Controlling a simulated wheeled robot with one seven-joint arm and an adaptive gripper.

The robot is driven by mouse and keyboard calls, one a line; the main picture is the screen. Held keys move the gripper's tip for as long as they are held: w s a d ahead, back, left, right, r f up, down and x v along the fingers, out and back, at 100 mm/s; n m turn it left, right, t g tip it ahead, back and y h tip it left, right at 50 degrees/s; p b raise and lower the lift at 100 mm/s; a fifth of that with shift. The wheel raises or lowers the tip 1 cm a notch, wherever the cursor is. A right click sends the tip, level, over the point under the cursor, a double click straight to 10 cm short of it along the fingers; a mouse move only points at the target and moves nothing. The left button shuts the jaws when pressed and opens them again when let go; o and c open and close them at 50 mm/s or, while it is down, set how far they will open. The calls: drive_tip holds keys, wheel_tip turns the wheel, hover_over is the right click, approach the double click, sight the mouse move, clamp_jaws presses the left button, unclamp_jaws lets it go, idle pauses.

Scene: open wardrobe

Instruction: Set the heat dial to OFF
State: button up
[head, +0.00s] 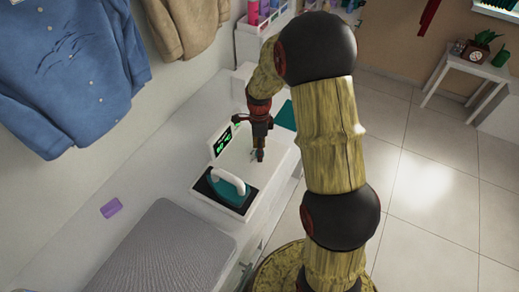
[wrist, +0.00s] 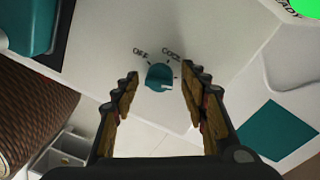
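The heat dial (wrist: 159,77) is a small round teal knob on a white panel in the wrist view. The printed word OFF (wrist: 140,53) is at its upper left and COOL (wrist: 171,52) at its upper right. A pale mark shows on the knob's lower right; I cannot surely tell which setting it points to. My gripper (wrist: 160,78) is open, with one finger on each side of the dial and gaps between them and it. In the head view my gripper (head: 258,157) points down over the white station (head: 244,160) and hides the dial.
A teal and white iron (head: 228,186) rests on a dark pad at the station's front. A green-lit display (head: 222,142) stands behind it. A teal square (wrist: 275,130) lies right of the dial. A grey padded board (head: 165,255) and purple block (head: 110,207) are at left.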

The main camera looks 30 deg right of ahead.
drive_tip(key=shift+c, duration=1.1)
drive_tip(key=c, duration=0.8)
drive_tip(key=shift+c, duration=0.3)
